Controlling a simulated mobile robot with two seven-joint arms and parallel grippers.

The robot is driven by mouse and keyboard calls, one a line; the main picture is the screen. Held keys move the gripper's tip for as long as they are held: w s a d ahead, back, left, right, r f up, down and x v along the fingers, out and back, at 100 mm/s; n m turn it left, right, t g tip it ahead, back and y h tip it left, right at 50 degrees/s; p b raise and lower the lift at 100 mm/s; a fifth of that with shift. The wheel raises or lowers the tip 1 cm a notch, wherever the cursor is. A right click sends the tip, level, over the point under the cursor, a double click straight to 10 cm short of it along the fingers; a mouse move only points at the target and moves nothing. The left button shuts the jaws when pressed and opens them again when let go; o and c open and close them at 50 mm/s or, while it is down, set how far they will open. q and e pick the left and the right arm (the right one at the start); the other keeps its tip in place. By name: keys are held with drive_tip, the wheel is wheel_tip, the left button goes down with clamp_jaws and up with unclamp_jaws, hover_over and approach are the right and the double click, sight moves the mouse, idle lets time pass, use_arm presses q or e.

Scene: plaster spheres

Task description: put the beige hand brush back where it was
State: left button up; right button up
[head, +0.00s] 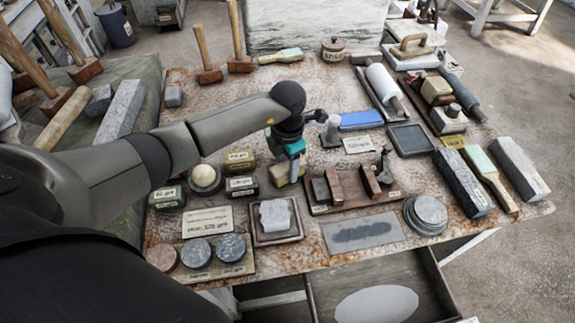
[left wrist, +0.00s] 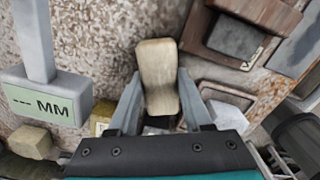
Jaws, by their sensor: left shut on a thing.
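The beige hand brush (left wrist: 158,72) is between the two fingers of my left gripper (left wrist: 159,103) in the left wrist view, its long body pointing away from the wrist. In the head view my left gripper (head: 290,158) reaches down over the middle of the table with its teal part showing. The beige brush (head: 283,175) shows below it, partly covered by the gripper. Its underside is hidden, so I cannot tell whether it touches the table. My right gripper is in neither view.
The speckled table (head: 300,262) is crowded. Small labelled tins (head: 240,161) stand left of the brush, and a wooden rack (head: 352,188) stands close on its right. A block on a tray (head: 276,218) lies in front. A drawer (head: 335,293) is open below the front edge.

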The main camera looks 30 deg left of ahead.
sight(287, 166)
use_arm(q)
drive_tip(key=o, duration=1.2)
drive_tip(key=shift+f, duration=0.1)
wheel_tip(287, 166, up, 12)
drive_tip(key=p, duration=0.1)
drive_tip(key=shift+r, duration=0.2)
